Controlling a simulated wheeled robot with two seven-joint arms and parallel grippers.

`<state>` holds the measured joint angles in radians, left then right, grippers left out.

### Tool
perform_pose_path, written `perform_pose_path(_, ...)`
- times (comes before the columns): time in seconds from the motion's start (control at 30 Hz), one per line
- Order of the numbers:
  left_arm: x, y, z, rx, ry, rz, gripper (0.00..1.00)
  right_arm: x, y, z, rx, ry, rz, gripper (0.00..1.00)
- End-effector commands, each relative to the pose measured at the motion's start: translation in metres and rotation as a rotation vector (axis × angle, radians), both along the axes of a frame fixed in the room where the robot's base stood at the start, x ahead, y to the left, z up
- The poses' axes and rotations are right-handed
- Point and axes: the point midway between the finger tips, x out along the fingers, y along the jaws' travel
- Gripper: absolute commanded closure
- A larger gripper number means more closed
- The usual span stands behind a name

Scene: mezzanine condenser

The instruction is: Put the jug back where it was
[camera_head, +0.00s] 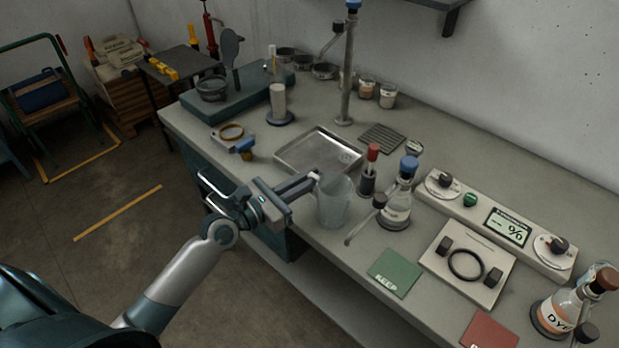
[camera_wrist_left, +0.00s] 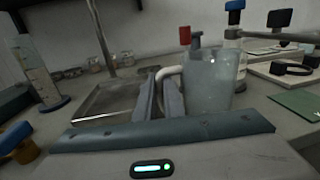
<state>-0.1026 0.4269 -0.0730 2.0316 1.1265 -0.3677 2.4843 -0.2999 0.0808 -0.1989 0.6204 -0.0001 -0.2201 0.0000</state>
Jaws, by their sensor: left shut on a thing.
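The jug (camera_head: 334,205) is a translucent pale vessel near the front edge of the bench, in front of the metal tray. It also shows in the left wrist view (camera_wrist_left: 211,82), upright, with a light handle on its left side. My left gripper (camera_head: 314,180) reaches in from the left. In the left wrist view its two fingers (camera_wrist_left: 165,95) are closed around the jug's handle. I cannot tell whether the jug's base touches the bench. My right gripper is not in either view.
A metal tray (camera_head: 306,151) lies behind the jug. A red-topped bottle (camera_head: 368,172) and a blue-capped flask (camera_head: 398,205) stand close to its right. A green KEEP card (camera_head: 395,273) lies at the front.

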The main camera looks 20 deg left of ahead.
Motion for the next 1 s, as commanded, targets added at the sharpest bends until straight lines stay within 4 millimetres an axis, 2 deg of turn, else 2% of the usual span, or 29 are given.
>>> perform_pose_path(0.17, 0.0, 0.0, -0.004, 0.0, 0.0, 0.0, 1.0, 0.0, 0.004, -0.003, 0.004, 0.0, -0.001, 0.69)
perform_pose_path(0.2, 0.0, 0.0, -0.003, 0.0, 0.0, 0.0, 0.87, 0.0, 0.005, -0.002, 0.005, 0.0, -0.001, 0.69)
perform_pose_path(0.27, 0.0, 0.0, -0.003, 0.0, 0.0, 0.0, 0.72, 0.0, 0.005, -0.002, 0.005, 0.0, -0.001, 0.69)
perform_pose_path(0.3, 0.0, 0.0, -0.003, 0.0, 0.0, 0.0, 0.7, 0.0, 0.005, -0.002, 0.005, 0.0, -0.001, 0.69)
perform_pose_path(0.73, -0.004, 0.002, -0.004, 0.0, 0.001, 0.0, 0.7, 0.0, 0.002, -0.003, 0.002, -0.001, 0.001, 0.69)
perform_pose_path(1.0, -0.029, 0.015, -0.006, 0.001, 0.002, 0.0, 0.7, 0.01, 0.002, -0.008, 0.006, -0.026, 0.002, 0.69)
